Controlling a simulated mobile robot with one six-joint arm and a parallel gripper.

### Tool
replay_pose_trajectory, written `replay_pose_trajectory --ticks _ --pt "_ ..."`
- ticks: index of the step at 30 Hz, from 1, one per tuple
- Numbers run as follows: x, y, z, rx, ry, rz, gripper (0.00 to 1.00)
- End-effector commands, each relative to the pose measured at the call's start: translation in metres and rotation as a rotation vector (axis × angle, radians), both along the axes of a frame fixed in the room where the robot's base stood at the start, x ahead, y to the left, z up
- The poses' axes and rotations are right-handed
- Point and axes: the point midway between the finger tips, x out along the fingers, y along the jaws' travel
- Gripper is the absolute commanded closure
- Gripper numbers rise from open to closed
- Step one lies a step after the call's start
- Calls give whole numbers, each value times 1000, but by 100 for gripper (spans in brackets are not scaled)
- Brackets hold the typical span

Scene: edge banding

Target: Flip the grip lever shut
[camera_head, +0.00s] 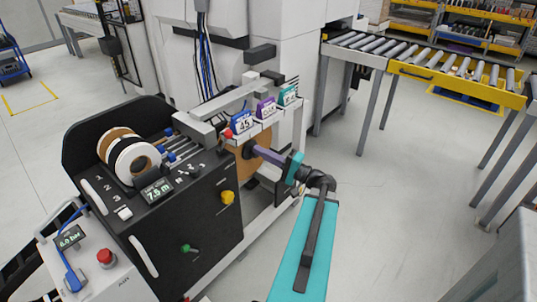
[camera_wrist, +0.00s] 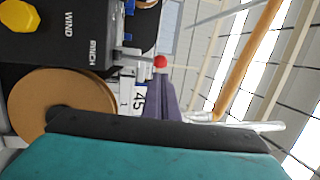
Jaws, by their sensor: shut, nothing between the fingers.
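A lever with a red ball knob (camera_head: 228,133) stands at the right top edge of the black machine (camera_head: 190,222). In the wrist view, the red ball (camera_wrist: 160,61) sits at the end of a short grey arm beside the black housing. I cannot read a grip label on it. My gripper (camera_head: 255,150) is shut and empty, its purple fingers reaching left towards the machine, just right of and below the ball. In the wrist view, the purple fingertips (camera_wrist: 161,80) appear just below the ball; I cannot tell whether they touch it.
A brown disc (camera_head: 243,168) is beside my fingers, and also in the wrist view (camera_wrist: 65,103). Numbered cards, one reading 45 (camera_head: 243,122), stand just behind. A yellow knob (camera_head: 227,197) is on the machine's front. Floor to the right is clear up to the roller conveyor (camera_head: 420,72).

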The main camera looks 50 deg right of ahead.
Motion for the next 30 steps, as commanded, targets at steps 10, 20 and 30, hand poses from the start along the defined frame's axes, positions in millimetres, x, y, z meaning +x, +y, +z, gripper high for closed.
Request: replay_pose_trajectory --ticks 10,20,30 --pt "44 5 10 0 0 2 100" --pt "81 10 17 1 0 2 100" --pt "92 12 18 0 0 0 100"
